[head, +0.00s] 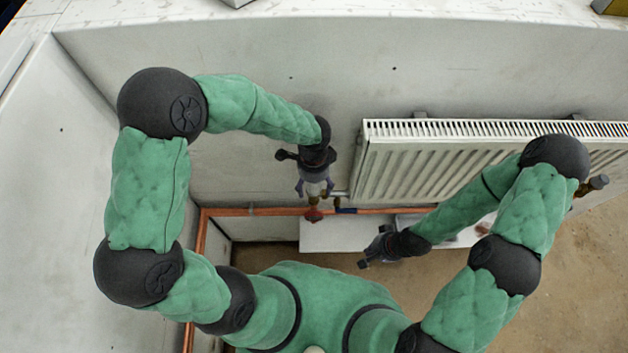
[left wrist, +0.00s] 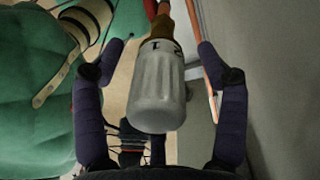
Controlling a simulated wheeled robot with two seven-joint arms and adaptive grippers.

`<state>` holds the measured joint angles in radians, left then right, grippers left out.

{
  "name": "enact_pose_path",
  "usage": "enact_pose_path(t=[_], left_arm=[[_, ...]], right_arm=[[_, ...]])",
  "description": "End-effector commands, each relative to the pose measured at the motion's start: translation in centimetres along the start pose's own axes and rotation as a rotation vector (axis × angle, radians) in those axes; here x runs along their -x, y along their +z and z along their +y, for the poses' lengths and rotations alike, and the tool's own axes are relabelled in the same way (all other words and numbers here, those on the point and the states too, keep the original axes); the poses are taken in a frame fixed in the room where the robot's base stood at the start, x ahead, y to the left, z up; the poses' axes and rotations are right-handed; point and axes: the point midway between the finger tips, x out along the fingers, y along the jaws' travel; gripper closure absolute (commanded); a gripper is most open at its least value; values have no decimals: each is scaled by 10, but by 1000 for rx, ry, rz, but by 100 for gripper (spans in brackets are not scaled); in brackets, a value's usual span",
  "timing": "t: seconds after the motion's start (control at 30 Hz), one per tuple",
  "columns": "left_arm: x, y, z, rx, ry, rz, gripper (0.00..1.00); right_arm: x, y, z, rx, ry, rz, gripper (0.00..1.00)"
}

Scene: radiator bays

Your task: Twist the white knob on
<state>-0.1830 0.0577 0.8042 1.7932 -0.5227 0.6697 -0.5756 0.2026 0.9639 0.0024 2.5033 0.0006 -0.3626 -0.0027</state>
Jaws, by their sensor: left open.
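The white knob (left wrist: 157,90) is a ribbed, pale grey-white cap with dark marks near its far end, where it meets a brass fitting (left wrist: 166,22). In the left wrist view it fills the space between the fingers of my left gripper (left wrist: 160,52). One finger stands on each side, with visible gaps to the knob, so the gripper is open around it. In the head view my left gripper (head: 314,189) points down at the valve beside the radiator, with the knob partly hidden. My right gripper (head: 370,250) hangs low, away from the knob; its finger opening is unclear.
A white radiator (head: 440,165) hangs on the grey wall just right of my left gripper. Copper pipe (head: 262,211) runs along the wall below. A blue-handled part (head: 345,210) and a red part (head: 313,215) sit close under the gripper. A side wall stands at left.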

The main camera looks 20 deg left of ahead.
Motion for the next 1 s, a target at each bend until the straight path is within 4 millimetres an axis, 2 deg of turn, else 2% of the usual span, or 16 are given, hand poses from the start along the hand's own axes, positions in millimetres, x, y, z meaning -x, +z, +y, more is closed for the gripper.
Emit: enact_pose_path(t=[0.13, 0.17, 0.3, 0.4, 1.0], left_arm=[[0, 0, 0, 0, 0, 0, 27], [0, 0, 0, 0, 0, 0, 30], [0, 0, 0, 0, 0, 0, 69], [0, 0, 0, 0, 0, 0, 92], [-5, 0, 1, -1, 3, -2, 92]], right_arm=[[0, 0, 0, 0, 0, 0, 100], [0, 0, 0, 0, 0, 0, 100], [0, 0, 0, 0, 0, 0, 100], [0, 0, 0, 0, 0, 0, 100], [-1, 0, 0, 0, 0, 0, 100]])
